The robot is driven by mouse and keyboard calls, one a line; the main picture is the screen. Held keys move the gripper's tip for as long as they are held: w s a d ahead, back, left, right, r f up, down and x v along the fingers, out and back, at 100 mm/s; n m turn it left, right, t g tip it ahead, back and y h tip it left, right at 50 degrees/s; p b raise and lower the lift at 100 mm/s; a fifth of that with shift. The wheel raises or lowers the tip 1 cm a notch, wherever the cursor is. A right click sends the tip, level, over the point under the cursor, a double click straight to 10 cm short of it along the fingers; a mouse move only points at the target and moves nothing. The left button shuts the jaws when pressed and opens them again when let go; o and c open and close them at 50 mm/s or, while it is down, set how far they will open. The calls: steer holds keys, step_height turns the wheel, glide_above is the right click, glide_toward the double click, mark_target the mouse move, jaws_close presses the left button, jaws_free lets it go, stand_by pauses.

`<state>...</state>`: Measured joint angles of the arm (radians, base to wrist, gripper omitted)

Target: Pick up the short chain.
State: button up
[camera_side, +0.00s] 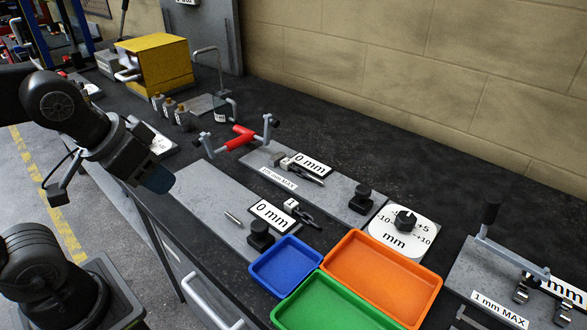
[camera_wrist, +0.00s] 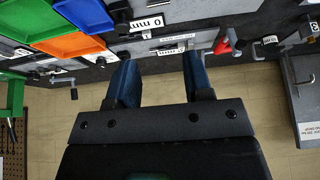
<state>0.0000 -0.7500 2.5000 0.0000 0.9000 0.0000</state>
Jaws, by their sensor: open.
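Two small dark chain-like pieces lie on the bench's grey plates. One chain (camera_side: 302,213) lies beside the front "0 mm" label, with a light block at its end. The other chain (camera_side: 303,172) lies by the rear "0 mm" label and looks about the same or longer; I cannot tell for sure which is the short one. My gripper (camera_side: 158,178) is at the left of the side view, above the bench's front edge and well apart from both chains. In the wrist view my gripper (camera_wrist: 160,70) shows two blue fingers spread apart, with nothing between them.
A blue tray (camera_side: 253,270), an orange tray (camera_side: 328,264) and a green tray (camera_side: 284,310) stand right of the front plate (camera_side: 195,205). A red-handled tool (camera_side: 240,137) rises behind it. Dark knobs (camera_side: 260,235) stand near the plate ends. A yellow box (camera_side: 160,68) is at the back.

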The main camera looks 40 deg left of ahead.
steer(key=shift+r, duration=0.1)
steer(key=w+r+n+g, duration=0.1)
steer(key=w+r+n, duration=0.3)
steer(key=w, duration=0.4)
steer(key=n+g, duration=0.5)
steer(key=n, duration=0.9)
glide_above(297, 168)
step_height(297, 168, down, 9)
step_height(297, 168, down, 14)
steer(key=shift+r, duration=0.15)
jaws_close()
